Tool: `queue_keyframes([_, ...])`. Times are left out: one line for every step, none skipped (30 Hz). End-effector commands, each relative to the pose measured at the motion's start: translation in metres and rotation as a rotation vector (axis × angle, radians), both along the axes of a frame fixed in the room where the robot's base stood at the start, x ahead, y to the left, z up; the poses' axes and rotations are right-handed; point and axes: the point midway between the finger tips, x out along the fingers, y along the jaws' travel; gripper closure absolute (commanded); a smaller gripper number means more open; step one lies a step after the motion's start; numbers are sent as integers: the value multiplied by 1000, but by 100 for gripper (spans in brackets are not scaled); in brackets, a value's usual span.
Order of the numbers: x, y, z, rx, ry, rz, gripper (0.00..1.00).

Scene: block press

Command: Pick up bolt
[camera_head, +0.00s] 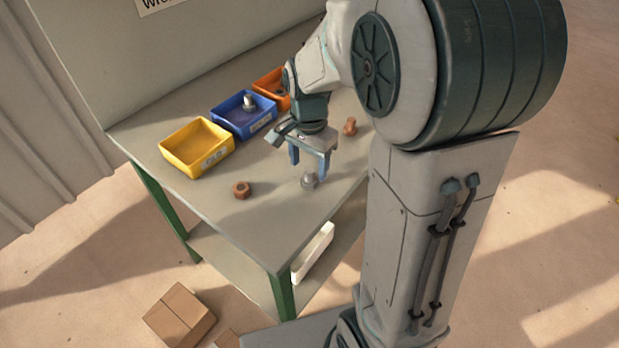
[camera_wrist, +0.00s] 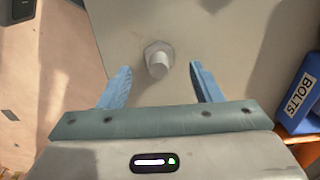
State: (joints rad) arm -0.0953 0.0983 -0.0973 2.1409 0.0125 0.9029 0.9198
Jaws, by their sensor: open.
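A grey metal bolt (camera_head: 309,181) stands on the table near its front right part, head down with its shank pointing up. In the wrist view the bolt (camera_wrist: 158,58) lies ahead of and between the two blue fingers. My gripper (camera_head: 309,160) is open and empty, pointing down just above and around the bolt's area. In the wrist view the gripper (camera_wrist: 160,88) has its fingers apart on either side, with clear gaps to the bolt. Whether the fingertips are level with the bolt cannot be told.
On the table (camera_head: 230,220) stand a yellow bin (camera_head: 197,166), a blue bin (camera_head: 224,122) holding a grey bolt, and an orange bin (camera_head: 268,79). The blue bin's "BOLTS" label (camera_wrist: 300,94) shows in the wrist view. A copper nut (camera_head: 241,190) and a copper bolt (camera_head: 350,126) lie nearby.

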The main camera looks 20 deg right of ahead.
Motion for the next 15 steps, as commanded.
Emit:
queue_keyframes([-1,-2,-10,0,5,-1,41])
queue_keyframes([-2,-2,-14,-1,4,-1,41])
queue_keyframes([-1,-2,-20,0,5,0,41])
queue_keyframes([-1,-2,-24,0,4,0,41])
queue_keyframes([-1,-2,-27,0,4,0,41])
queue_keyframes([-1,-2,-30,0,2,0,41])
queue_keyframes([-1,-2,-32,0,1,0,41])
queue_keyframes([-1,-2,-33,-1,1,1,41])
queue_keyframes([-1,-2,-34,-1,1,1,41])
queue_keyframes([-1,-2,-34,0,0,1,41])
queue_keyframes([-1,-2,-34,0,0,1,41])
queue_keyframes([-1,-2,-34,0,0,1,41])
queue_keyframes([-1,-2,-34,0,0,1,41])
queue_keyframes([-1,-2,-33,0,0,1,41])
queue_keyframes([-1,-2,-33,0,0,1,44])
